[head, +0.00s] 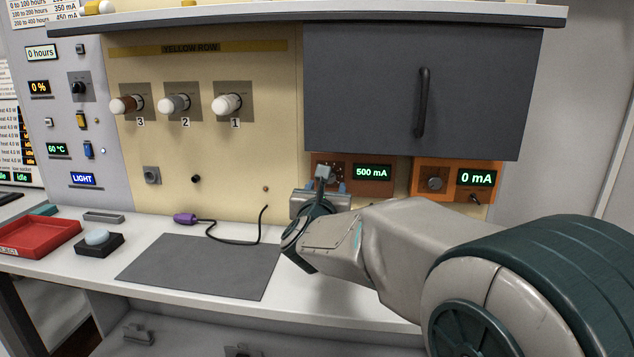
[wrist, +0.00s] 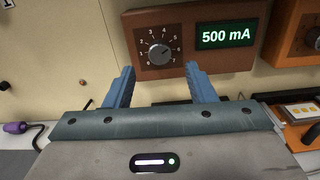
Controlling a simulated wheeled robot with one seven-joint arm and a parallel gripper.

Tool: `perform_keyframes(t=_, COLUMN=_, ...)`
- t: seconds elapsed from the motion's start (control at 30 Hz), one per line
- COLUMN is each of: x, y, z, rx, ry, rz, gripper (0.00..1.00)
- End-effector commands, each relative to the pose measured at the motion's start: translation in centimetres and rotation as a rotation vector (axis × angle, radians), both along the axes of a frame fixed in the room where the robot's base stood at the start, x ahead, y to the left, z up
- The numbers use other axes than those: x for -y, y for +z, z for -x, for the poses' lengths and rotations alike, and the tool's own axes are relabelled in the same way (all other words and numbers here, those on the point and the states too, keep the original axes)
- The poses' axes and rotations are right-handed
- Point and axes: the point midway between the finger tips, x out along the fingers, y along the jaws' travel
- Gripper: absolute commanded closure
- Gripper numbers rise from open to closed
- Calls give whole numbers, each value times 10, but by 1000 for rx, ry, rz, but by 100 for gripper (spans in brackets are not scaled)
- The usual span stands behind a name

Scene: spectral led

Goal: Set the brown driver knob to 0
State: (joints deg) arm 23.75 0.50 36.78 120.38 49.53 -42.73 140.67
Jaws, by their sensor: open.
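The brown driver (wrist: 186,72) is a brown panel with a green display reading 500 mA (wrist: 226,33). Its grey round knob (wrist: 160,54) sits inside a ring of white numbers; the pointer seems to face the upper right, but is too small to read surely. In the head view the brown driver (head: 372,189) is under the dark cabinet, its knob largely hidden by my gripper. My gripper (wrist: 160,70) is open and empty, its blue fingers either side of and just below the knob, apart from it. It also shows in the head view (head: 324,186).
An orange driver (head: 449,193) reading 0 mA stands right of the brown one. The dark cabinet (head: 370,90) overhangs both. A grey mat (head: 200,265), purple-handled cable (head: 186,219) and red tray (head: 42,236) lie on the bench to the left.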

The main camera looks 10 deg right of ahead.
Motion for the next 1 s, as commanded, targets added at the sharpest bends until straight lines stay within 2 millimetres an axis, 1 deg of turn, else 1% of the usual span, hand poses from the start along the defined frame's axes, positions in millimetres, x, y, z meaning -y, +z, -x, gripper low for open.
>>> perform_keyframes(t=0.03, x=3, y=-1, z=-9, rx=-2, ry=0, rz=-2, gripper=50)
perform_keyframes(t=0.1, x=6, y=-1, z=-18, rx=-1, ry=1, rz=0, gripper=50)
perform_keyframes(t=0.3, x=12, y=0, z=-39, rx=-1, ry=1, rz=1, gripper=50)
perform_keyframes(t=0.5, x=15, y=0, z=-47, rx=0, ry=1, rz=2, gripper=50)
perform_keyframes(t=0.77, x=15, y=0, z=-47, rx=0, ry=1, rz=2, gripper=50)
perform_keyframes(t=0.8, x=15, y=0, z=-47, rx=0, ry=1, rz=2, gripper=61)
perform_keyframes(t=0.87, x=15, y=0, z=-47, rx=0, ry=1, rz=2, gripper=77)
perform_keyframes(t=0.9, x=15, y=0, z=-47, rx=0, ry=1, rz=2, gripper=89)
perform_keyframes(t=0.93, x=15, y=0, z=-47, rx=0, ry=1, rz=2, gripper=94)
perform_keyframes(t=1.0, x=15, y=0, z=-47, rx=0, ry=1, rz=2, gripper=94)
